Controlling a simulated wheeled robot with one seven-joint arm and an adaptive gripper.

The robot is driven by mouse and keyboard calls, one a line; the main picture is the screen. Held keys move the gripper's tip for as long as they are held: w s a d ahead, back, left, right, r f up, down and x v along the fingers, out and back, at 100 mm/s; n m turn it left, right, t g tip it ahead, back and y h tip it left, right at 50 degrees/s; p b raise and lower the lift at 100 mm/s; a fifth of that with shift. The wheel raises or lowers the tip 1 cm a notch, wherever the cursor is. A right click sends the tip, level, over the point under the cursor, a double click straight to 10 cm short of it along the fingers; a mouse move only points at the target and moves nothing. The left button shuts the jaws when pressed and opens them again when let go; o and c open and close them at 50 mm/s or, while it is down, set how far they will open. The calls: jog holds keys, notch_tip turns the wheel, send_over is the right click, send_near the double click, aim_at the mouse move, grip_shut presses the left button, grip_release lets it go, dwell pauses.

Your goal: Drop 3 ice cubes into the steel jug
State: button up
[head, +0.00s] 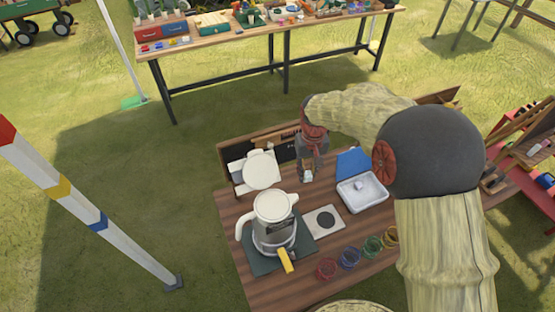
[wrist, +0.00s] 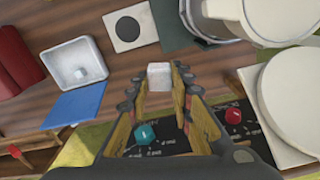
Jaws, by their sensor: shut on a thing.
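My gripper (head: 307,176) is shut on a whitish ice cube (wrist: 159,76), held between the fingertips above the wooden table. A white tray (head: 347,201) stands to the right of my gripper in the head view, with one ice cube (head: 358,186) visible inside; the tray also shows in the wrist view (wrist: 62,64). A pale jug-like vessel (head: 272,207) with a handle on its left stands on a dark mat, with a greyish metallic body (head: 274,238) below its rim. Its inside is hidden. The held cube is apart from both tray and jug.
A yellow handle (head: 286,260) sticks out at the jug's front. A light panel with a dark disc (head: 325,219) lies between jug and tray. A blue sheet (wrist: 76,105) lies beside the tray.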

jog(key=s+a+r+n+p, duration=0.3)
jog(key=s+a+r+p, duration=0.6)
jog(key=s+r+p, duration=0.45)
jog(key=f, duration=0.3)
jog(key=w+f+b, duration=0.1)
jog(key=f, duration=0.1)
jog(key=shift+w+a+f, duration=0.1)
jog(key=shift+f, duration=0.3)
jog(key=o, duration=1)
jog(key=shift+c, duration=0.2)
